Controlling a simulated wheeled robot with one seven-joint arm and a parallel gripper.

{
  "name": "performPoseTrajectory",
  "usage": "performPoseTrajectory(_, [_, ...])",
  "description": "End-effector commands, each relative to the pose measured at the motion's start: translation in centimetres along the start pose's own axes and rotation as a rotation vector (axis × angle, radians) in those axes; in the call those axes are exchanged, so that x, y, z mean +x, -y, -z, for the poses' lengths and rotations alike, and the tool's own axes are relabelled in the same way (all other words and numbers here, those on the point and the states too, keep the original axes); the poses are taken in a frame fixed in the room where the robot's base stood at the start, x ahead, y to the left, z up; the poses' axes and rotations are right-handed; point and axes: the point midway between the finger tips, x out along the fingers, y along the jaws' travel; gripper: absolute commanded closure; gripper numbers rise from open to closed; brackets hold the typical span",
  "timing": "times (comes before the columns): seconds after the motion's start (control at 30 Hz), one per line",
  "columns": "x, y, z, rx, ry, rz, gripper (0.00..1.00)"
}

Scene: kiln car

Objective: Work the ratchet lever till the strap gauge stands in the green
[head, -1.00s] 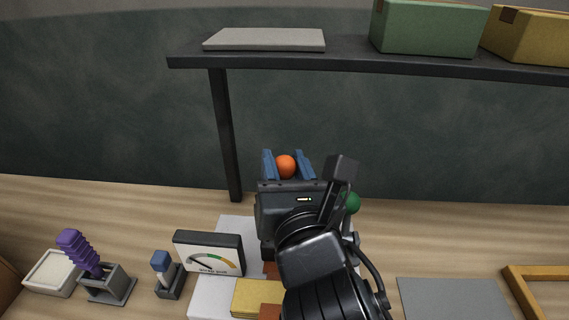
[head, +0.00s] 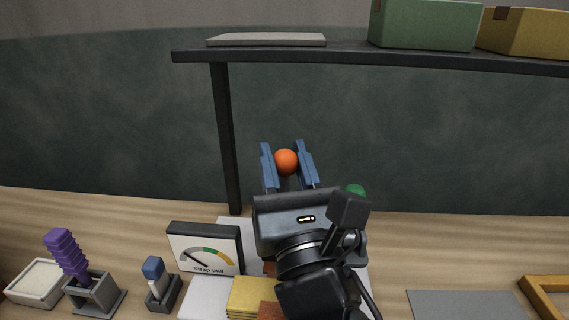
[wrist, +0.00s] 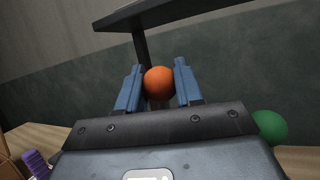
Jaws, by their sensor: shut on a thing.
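My gripper (head: 286,163) is shut on an orange ball-shaped knob (head: 287,161), held between its two blue fingers. The knob also shows in the wrist view (wrist: 159,82), with a finger against each side. I take it for the ratchet lever's end; the lever's shaft and the ratchet are mostly hidden behind my gripper. The strap gauge (head: 205,248), labelled "Strap pull", stands at the lower left of my arm in the head view. Its dark needle points to the upper left, on the pale part of the dial, left of the green band.
A green ball (head: 355,192) shows just right of my gripper. Yellow blocks (head: 251,296) sit below it. A dark shelf (head: 370,55) with boxes spans above. A purple-handled tool (head: 68,254) and a blue-topped lever (head: 154,270) stand at left. A grey mat (head: 465,305) lies at right.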

Motion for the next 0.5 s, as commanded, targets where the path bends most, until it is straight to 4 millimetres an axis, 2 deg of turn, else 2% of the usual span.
performPoseTrajectory(0.03, [0.02,0.02,-0.15,0.000,0.003,0.000,0.62])
performPoseTrajectory(0.27, [0.02,0.01,-0.10,0.000,0.001,0.000,0.40])
performPoseTrajectory(0.5, [-0.05,0.00,-0.04,0.000,0.000,0.000,0.39])
